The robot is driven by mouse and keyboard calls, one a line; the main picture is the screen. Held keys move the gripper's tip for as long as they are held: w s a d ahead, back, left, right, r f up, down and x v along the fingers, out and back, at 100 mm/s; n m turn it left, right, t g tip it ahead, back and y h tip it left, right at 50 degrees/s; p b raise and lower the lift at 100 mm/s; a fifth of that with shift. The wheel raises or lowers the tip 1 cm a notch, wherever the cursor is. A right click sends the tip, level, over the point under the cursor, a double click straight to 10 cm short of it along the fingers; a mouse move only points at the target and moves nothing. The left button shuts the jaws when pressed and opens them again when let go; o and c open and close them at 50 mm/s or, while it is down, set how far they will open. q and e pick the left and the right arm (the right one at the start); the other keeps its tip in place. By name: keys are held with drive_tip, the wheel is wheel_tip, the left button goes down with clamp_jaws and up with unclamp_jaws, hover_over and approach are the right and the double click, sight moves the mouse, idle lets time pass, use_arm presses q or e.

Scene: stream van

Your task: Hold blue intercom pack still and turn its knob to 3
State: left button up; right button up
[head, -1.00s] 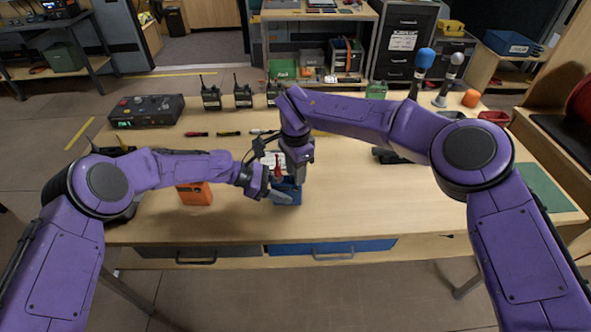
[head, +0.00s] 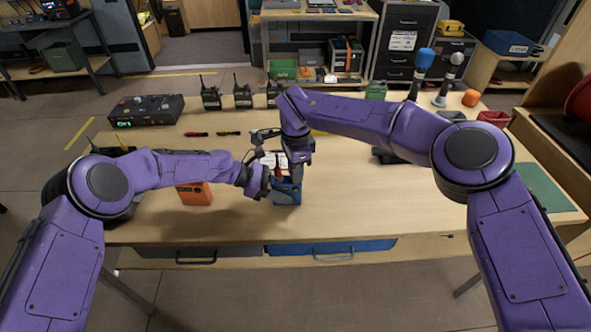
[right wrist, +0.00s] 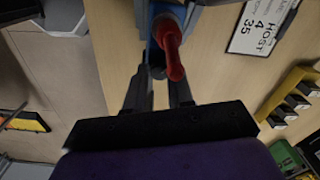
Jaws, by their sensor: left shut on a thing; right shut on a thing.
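The blue intercom pack (head: 287,193) stands near the middle front of the table. My left gripper (head: 271,185) is shut on it from the left. My right gripper (head: 295,178) comes down over its top and is shut on the knob, which is mostly hidden by the fingers. In the right wrist view, the fingers (right wrist: 159,88) close around a dark part at the pack's top, and a strip of the pack's blue body (right wrist: 153,18) shows beyond. A red stalk (right wrist: 171,50) rises beside them. The knob's number marks cannot be read.
An orange pack (head: 195,193) stands just left of my left gripper. A white printed card (right wrist: 264,22) lies near the blue pack. A black control box (head: 146,111) and several radios (head: 243,97) stand at the back.

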drive_tip(key=m, duration=0.5)
drive_tip(key=shift+m, duration=0.3)
drive_tip(key=m, duration=0.2)
drive_tip(key=shift+m, duration=0.4)
drive_tip(key=m, duration=0.2)
drive_tip(key=shift+m, duration=0.4)
drive_tip(key=o, duration=0.6)
drive_tip(key=shift+r, duration=0.1)
